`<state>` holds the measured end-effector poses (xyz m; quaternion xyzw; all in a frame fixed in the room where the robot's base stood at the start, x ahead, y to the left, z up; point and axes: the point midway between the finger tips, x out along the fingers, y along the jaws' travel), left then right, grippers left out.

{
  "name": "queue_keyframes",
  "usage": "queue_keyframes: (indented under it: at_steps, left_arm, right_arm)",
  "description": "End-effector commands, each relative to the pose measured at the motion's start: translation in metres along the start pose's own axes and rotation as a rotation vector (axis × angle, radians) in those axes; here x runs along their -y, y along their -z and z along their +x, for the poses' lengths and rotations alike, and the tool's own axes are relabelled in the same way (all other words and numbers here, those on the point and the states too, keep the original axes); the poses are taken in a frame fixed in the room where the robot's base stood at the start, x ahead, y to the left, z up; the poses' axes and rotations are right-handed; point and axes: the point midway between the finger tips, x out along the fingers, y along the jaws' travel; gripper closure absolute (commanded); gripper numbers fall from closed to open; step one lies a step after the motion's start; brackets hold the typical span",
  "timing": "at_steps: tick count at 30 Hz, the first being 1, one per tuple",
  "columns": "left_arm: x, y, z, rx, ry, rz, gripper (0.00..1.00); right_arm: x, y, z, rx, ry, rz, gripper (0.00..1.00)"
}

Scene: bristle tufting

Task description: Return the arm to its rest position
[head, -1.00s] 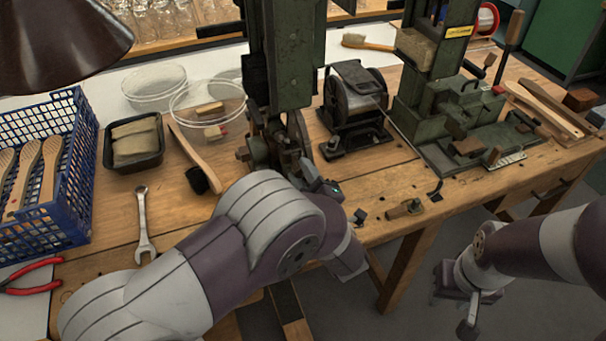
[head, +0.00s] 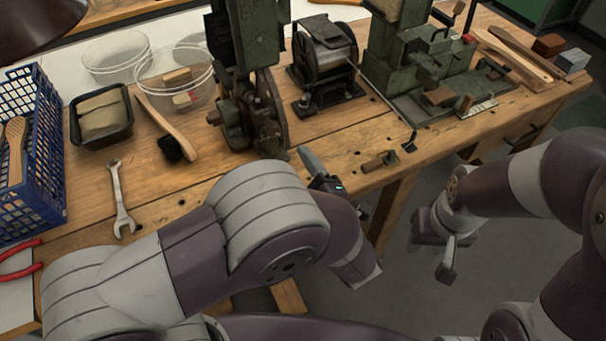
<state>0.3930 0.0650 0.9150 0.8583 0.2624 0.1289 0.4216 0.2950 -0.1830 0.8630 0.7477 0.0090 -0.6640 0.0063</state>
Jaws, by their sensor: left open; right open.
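My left arm crosses the lower left of the head view. Its gripper (head: 313,164) shows just past the elbow, a grey finger pointing up and left at the bench's front edge. It is open with nothing seen in it; part of it is hidden behind my arm. It is apart from the green tufting machine (head: 243,85) behind it. My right gripper (head: 437,250) hangs open and empty over the floor, in front of the bench, at the right.
The wooden bench (head: 240,190) carries a blue crate (head: 45,150) with brushes, a black tray (head: 100,118), clear bowls (head: 175,85), a dark-bristled brush (head: 168,125), a wrench (head: 120,200), a black-framed drum (head: 325,60) and a green vice-like machine (head: 420,70). Red-handled pliers (head: 20,262) lie left.

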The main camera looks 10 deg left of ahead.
Motion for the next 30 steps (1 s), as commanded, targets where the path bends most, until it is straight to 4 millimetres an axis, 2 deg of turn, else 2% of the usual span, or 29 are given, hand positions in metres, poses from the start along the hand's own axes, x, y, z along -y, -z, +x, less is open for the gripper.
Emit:
queue_keyframes:
  at_steps: [3, 6, 22, 23, 26, 28, 30]
  left_arm:
    - [0.0, -0.001, -0.018, 0.002, -0.001, 0.0, 0.43]
    - [0.0, 0.0, -0.024, 0.001, -0.001, 0.0, 0.43]
    - [0.002, -0.002, -0.024, 0.011, 0.007, 0.018, 0.43]
    - [0.004, -0.008, -0.025, 0.036, 0.019, 0.031, 0.43]
    - [0.014, -0.055, -0.033, 0.292, 0.019, 0.147, 0.43]
    - [0.012, -0.102, -0.059, 0.613, -0.033, 0.299, 0.43]
    - [0.016, -0.129, -0.085, 0.938, -0.087, 0.496, 0.43]
  right_arm:
    - [0.0, 0.0, 0.001, 0.0, 0.0, 0.0, 0.57]
    - [0.0, 0.0, 0.001, 0.0, 0.0, 0.0, 0.57]
    - [0.0, 0.0, 0.001, 0.0, 0.0, 0.0, 0.57]
    - [0.0, 0.0, 0.001, 0.0, 0.0, 0.0, 0.57]
    - [0.0, 0.0, 0.001, 0.0, 0.0, 0.0, 0.57]
    - [0.0, 0.0, 0.001, 0.0, 0.0, 0.0, 0.57]
    - [0.0, 0.0, 0.001, 0.0, 0.0, 0.0, 0.57]
